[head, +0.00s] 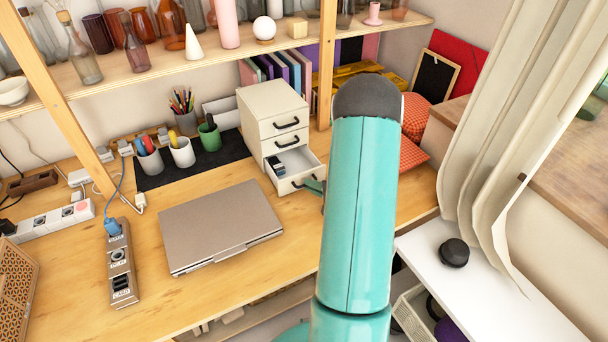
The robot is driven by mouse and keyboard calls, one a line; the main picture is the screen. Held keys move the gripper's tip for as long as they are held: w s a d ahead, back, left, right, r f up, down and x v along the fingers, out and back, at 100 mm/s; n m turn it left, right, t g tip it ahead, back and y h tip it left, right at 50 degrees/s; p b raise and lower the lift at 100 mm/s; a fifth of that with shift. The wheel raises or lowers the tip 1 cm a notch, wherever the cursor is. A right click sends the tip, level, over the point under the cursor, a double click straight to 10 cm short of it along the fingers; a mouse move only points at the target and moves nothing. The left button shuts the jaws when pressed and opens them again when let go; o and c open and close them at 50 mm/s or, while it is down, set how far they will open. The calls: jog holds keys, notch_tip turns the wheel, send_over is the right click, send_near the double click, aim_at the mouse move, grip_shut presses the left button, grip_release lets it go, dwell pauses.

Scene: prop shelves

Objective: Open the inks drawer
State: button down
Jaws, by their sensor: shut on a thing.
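A small cream drawer unit (258,104) with three drawers and black handles stands at the back of the wooden desk. Its lowest drawer (288,185) is pulled out and open, and shows a few small dark-and-white items (276,166) inside. No label is readable, but these may be the inks. The upper two drawers are closed. My gripper (316,186) is at the open drawer's front, shut on its handle; my teal arm hides most of the gripper and the handle's right part.
A closed laptop (220,226) lies in front of the unit on the left. Pen cups (182,152) stand on a black mat (225,151) beside it. A power strip (120,268) lies farther left. Orange cushions (413,120) are at right. Glassware fills the shelf (180,55) above.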

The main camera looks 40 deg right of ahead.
jog(key=shift+s+a, duration=0.3)
jog(key=shift+s, duration=0.75)
jog(key=shift+s+a, duration=0.25)
jog(key=shift+s, duration=0.85)
jog(key=c, duration=1.6)
grip_release()
jog(key=shift+s, duration=0.1)
jog(key=shift+o, duration=0.3)
jog(key=shift+w, duration=0.2)
jog(key=v, duration=1.4)
jog(key=shift+a+f, duration=0.1)
jog(key=shift+a, duration=0.1)
